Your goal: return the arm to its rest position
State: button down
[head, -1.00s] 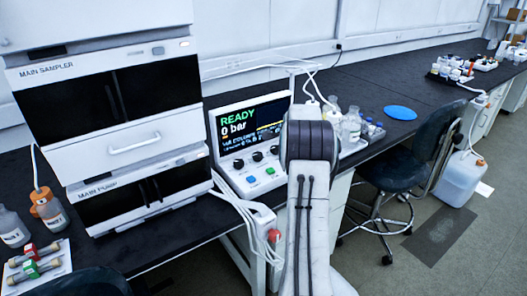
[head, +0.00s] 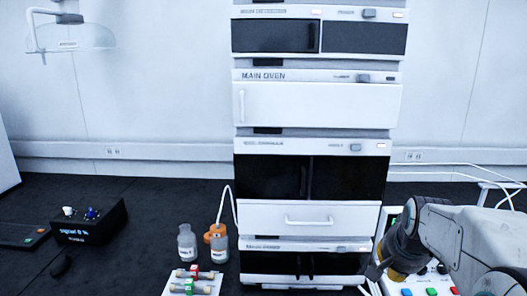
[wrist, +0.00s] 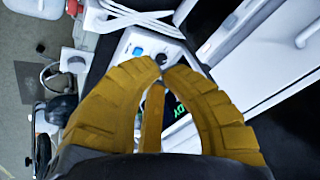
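My arm reaches in from the right edge of the head view, its end in front of the lower right of the instrument stack (head: 317,105). My gripper (head: 376,270) is beside the stack and over the control panel (head: 432,279), partly covering it. In the wrist view, the yellow fingers of my gripper (wrist: 161,68) curve inward and their tips come together. I see nothing held between them. The panel's knobs and buttons (wrist: 140,52) show just beyond the fingertips. I cannot tell whether the fingers touch the panel.
Two bottles (head: 187,243) and a tray (head: 178,273) of capped columns stand left of the stack. A black box (head: 88,226) sits farther left. Dark bench top is clear between them. White tubes (head: 450,166) run at the right. A stool (wrist: 62,105) shows in the wrist view.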

jog(key=s+a+n+g+y+p, duration=0.1)
jog(key=s+a+n, duration=0.4)
jog(key=s, duration=0.6)
jog(key=s+a+n+g+y+p, duration=0.1)
jog(key=s+a+n+p, duration=0.1)
jog(key=s+a+n, duration=0.3)
jog(key=s+a, duration=0.4)
jog(key=s, duration=0.1)
jog(key=shift+s+a+r+p, duration=0.15)
jog(key=shift+s+a+p, duration=0.05)
jog(key=shift+s+p, duration=0.2)
jog(key=shift+w, duration=0.1)
